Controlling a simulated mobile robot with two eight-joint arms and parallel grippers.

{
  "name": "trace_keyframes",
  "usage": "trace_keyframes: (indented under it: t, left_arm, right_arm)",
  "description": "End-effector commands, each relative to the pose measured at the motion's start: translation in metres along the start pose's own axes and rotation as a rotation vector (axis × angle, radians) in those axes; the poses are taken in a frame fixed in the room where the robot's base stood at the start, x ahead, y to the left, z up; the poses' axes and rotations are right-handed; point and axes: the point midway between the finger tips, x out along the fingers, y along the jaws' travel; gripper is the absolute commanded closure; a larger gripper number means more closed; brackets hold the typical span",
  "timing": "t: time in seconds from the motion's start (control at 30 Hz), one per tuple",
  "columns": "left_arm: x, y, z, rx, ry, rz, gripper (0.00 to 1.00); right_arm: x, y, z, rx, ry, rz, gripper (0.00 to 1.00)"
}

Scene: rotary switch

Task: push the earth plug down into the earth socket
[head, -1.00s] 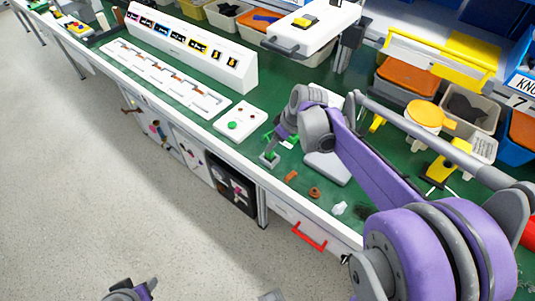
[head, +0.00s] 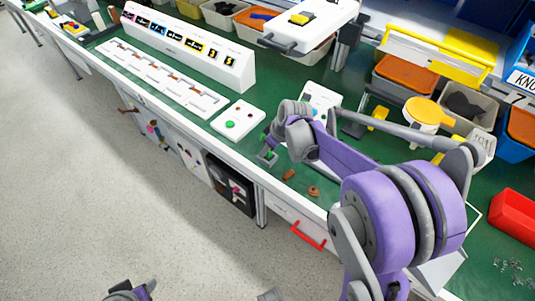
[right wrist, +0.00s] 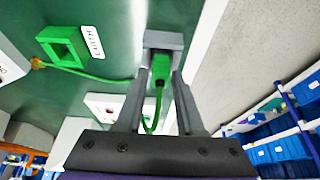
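The green plug (right wrist: 160,68) shows between the fingers of my right gripper (right wrist: 162,82) in the right wrist view. It stands at a grey block (right wrist: 163,40), and its green cable loops down in front of it. The fingers are close on either side of the plug; whether they press on it is not clear. In the head view my right gripper (head: 270,143) is just above the grey block (head: 267,159). Only a piece of my left arm shows at the bottom edge.
A white box with green and red buttons (head: 238,117) stands left of the gripper. Small brown parts (head: 313,191) lie to its right near the table's front edge. A white panel (head: 320,98) stands behind the gripper, and a red bin (head: 515,215) is at far right.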

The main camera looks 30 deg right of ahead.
Motion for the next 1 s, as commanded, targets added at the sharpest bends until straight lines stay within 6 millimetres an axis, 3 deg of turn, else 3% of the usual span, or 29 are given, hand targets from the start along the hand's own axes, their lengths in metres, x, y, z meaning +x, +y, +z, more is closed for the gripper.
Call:
trace_keyframes:
  t: [0.03, 0.2, 0.67, 1.0]
  left_arm:
    - [0.0, 0.0, 0.0, 0.0, 0.0, 0.0, 0.5]
    - [0.0, 0.0, 0.0, 0.0, 0.0, 0.0, 0.5]
    - [-0.001, 0.0, -0.001, 0.0, 0.0, 0.0, 0.5]
    - [-0.008, 0.0, -0.005, 0.0, 0.003, 0.0, 0.5]
  right_arm:
    - [0.0, 0.0, 0.0, 0.0, 0.0, 0.0, 0.74]
    - [0.0, 0.0, 0.0, 0.0, 0.0, 0.0, 1.0]
    - [-0.007, 0.0, -0.003, 0.0, 0.0, 0.0, 1.0]
    - [-0.067, 0.0, -0.028, 0.001, 0.0, 0.001, 1.0]
